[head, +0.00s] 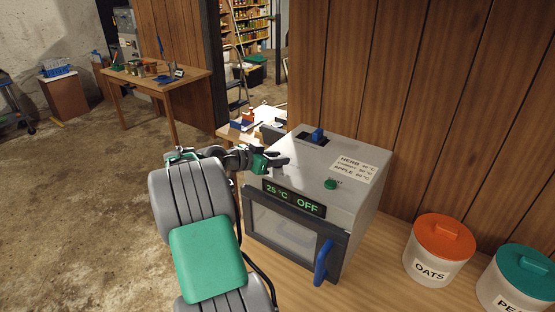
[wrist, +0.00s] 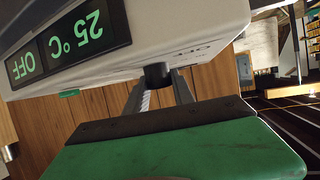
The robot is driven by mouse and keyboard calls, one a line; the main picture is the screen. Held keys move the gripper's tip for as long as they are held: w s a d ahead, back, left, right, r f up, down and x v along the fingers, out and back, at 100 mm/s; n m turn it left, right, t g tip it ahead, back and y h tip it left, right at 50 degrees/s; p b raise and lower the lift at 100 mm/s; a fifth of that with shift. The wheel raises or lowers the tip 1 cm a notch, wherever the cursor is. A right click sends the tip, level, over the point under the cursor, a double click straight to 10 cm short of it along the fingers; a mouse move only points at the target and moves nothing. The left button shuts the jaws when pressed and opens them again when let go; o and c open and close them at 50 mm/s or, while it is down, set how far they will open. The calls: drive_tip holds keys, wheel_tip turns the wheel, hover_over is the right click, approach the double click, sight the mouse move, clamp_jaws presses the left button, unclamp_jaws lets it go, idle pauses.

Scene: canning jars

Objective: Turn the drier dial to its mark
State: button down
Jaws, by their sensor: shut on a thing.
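The drier (head: 340,215) is a grey box on the wooden counter. Its front display (head: 294,198) reads 25 °C and OFF, and also shows upside down in the wrist view (wrist: 68,47). In the wrist view the dark, round drier dial (wrist: 158,75) sits at the drier's edge, with small lettering beside it. My gripper (head: 281,160) is at the drier's upper left side. Its two fingers are shut on the dial, one on each side. The dial's mark and pointer cannot be made out. In the head view my gripper hides the dial.
On the drier's top are a blue slider (head: 317,134), a green button (head: 330,184) and a white label (head: 354,166). A blue door handle (head: 323,262) juts forward. An orange-lidded oats canister (head: 438,265) and a teal-lidded canister (head: 519,288) stand to the right.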

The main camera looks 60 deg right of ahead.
drive_tip(key=shift+f+b, duration=0.15)
drive_tip(key=shift+b, duration=0.15)
drive_tip(key=n+t+b, duration=0.1)
drive_tip(key=b, duration=0.1)
drive_tip(key=n+t+h+b, duration=0.1)
drive_tip(key=t+b, duration=0.1)
drive_tip(key=shift+s+f+n, duration=0.15)
drive_tip(key=shift+f+n, duration=0.05)
drive_tip(key=shift+n, duration=0.1)
drive_tip(key=n+t+b, duration=0.3)
drive_tip(key=t+b, duration=0.1)
drive_tip(key=b, duration=0.1)
drive_tip(key=shift+s+r+n, duration=0.1)
drive_tip(key=shift+s+n, duration=0.05)
drive_tip(key=shift+n, duration=0.25)
drive_tip(key=n+t+y+b, duration=0.1)
drive_tip(key=n+t+b, duration=0.2)
drive_tip(key=t, duration=0.1)
drive_tip(key=shift+w+r+n+t+y+b, duration=0.15)
drive_tip(key=shift+n+t+y+b, duration=0.25)
drive_tip(key=shift+n+t, duration=0.2)
drive_tip(key=shift+w+r+n+t+y+b, duration=0.1)
drive_tip(key=shift+n+t+y+b, duration=0.25)
drive_tip(key=shift+n+t, duration=0.2)
drive_tip(key=c, duration=1.1)
unclamp_jaws()
